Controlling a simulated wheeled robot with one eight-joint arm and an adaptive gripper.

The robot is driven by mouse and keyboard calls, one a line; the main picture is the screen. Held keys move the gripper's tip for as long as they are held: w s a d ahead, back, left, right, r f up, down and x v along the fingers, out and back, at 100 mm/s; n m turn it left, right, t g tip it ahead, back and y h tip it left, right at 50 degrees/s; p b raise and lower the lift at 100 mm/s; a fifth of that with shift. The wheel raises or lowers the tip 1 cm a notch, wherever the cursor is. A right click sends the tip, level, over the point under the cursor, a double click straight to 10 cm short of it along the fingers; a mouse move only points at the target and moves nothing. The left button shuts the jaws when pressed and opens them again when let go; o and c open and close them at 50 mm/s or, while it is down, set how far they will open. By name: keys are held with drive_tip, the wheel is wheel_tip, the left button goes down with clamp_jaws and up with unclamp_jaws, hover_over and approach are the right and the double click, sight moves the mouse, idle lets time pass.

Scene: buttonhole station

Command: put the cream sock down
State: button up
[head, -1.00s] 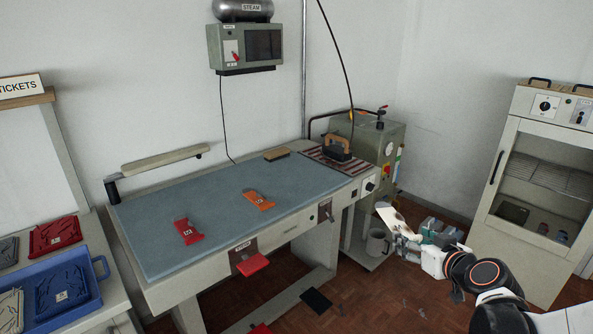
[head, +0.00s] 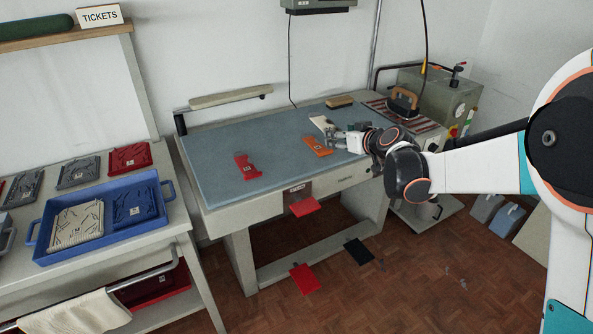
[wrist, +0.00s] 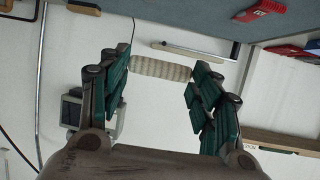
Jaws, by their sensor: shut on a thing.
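The cream sock (head: 320,123) shows in the head view as a pale, narrow shape over the back right part of the blue-grey table (head: 215,190). My gripper (head: 336,136) is at its near end, over the right part of the table. In the wrist view the ribbed cream sock (wrist: 160,68) spans the space between the green-padded fingers, and my gripper (wrist: 160,75) is shut on it. Whether the sock touches the tabletop I cannot tell.
An orange piece (head: 317,147) lies just in front of my gripper, and a red piece (head: 247,167) lies further left. An iron (head: 404,100) stands on a striped pad at the right. A block (head: 339,102) sits at the back edge.

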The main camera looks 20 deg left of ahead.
drive_tip(key=a+n+g+y, duration=0.1)
drive_tip(key=a, duration=0.8)
drive_tip(key=shift+r, duration=0.25)
drive_tip(key=shift+s, duration=0.1)
wheel_tip(320, 180, down, 20)
drive_tip(key=b, duration=0.7)
drive_tip(key=shift+r, duration=0.2)
drive_tip(key=shift+f, duration=0.1)
drive_tip(key=shift+f, duration=0.15)
drive_tip(key=o, duration=0.9)
